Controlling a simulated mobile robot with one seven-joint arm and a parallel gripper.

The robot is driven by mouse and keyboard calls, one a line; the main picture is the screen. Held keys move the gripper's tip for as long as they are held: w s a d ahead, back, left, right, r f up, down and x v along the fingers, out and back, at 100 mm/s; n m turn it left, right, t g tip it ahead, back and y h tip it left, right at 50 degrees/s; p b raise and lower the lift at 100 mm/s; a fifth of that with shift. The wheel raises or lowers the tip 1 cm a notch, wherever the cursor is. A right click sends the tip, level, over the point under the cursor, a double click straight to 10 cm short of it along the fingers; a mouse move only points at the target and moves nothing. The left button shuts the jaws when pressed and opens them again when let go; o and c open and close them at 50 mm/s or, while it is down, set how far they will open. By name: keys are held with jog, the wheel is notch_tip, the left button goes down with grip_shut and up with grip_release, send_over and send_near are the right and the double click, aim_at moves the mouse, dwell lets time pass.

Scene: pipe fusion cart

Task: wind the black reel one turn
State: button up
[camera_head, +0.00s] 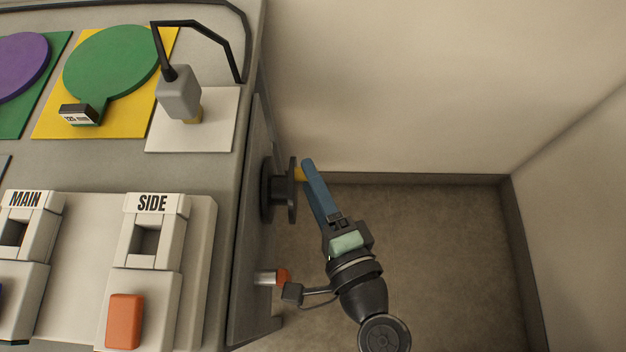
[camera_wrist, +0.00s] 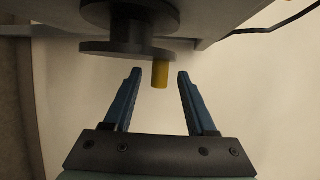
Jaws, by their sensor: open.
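The black reel (camera_head: 280,188) is mounted on the right side of the cart, with two round flanges. A yellow handle peg (camera_head: 299,174) sticks out from its outer flange. In the wrist view the reel (camera_wrist: 130,48) is at the top, and the yellow peg (camera_wrist: 160,74) points toward me. My gripper (camera_head: 306,166) has blue fingers beside the peg in the head view. In the wrist view my gripper (camera_wrist: 159,73) is open, with the peg between the fingertips and a gap visible on each side. The peg's far end joins the reel flange.
The cart's side panel (camera_head: 255,230) stands left of my arm. An orange-tipped knob (camera_head: 282,277) sticks out below the reel, close to my wrist. A black cable (camera_wrist: 275,28) runs at upper right in the wrist view. Open floor (camera_head: 450,260) lies to the right, bounded by walls.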

jog(key=shift+s, duration=0.1)
jog(key=v, duration=1.2)
jog(key=shift+s+d+r, duration=0.15)
jog(key=shift+s, duration=0.2)
